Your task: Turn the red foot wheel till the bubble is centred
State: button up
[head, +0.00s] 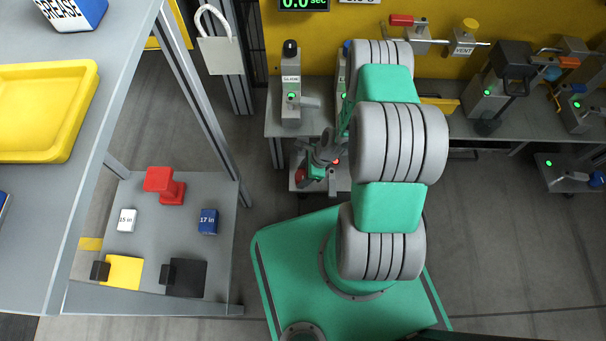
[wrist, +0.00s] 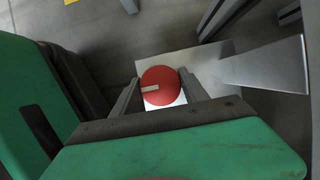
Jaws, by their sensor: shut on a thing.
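The red foot wheel (wrist: 160,80) is a round red disc with a pale bar mark pointing left in the wrist view. My gripper (wrist: 159,92) has one grey finger on each side of the wheel and is shut on it. In the head view my gripper (head: 316,172) is low, at a small grey stand under the bench. A bit of red (head: 301,174) shows beside it, largely hidden by the gripper. I cannot make out a bubble or level in either view.
A grey bench (head: 480,122) with several devices and green lights runs along the yellow wall. At left, a low grey shelf (head: 215,258) holds a red part (head: 165,185) and small blocks. A yellow tray (head: 45,110) lies on a table above.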

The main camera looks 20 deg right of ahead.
jog(key=shift+c, duration=0.8)
jog(key=n+g, duration=0.1)
jog(key=n, duration=0.2)
jog(key=shift+n+b, duration=0.3)
jog(key=shift+b, duration=0.05)
jog(key=n+g, duration=0.1)
jog(key=n, duration=0.1)
jog(key=n+g+b, duration=0.1)
jog(key=n, duration=0.2)
jog(key=shift+n+h, duration=0.3)
jog(key=n+g+h, duration=0.1)
jog(key=n+g, duration=0.1)
jog(key=n, duration=0.2)
jog(key=shift+b, duration=0.3)
jog(key=shift+n+g+h, duration=0.4)
jog(key=shift+n+h, duration=0.3)
jog(key=shift+n, duration=1.6)
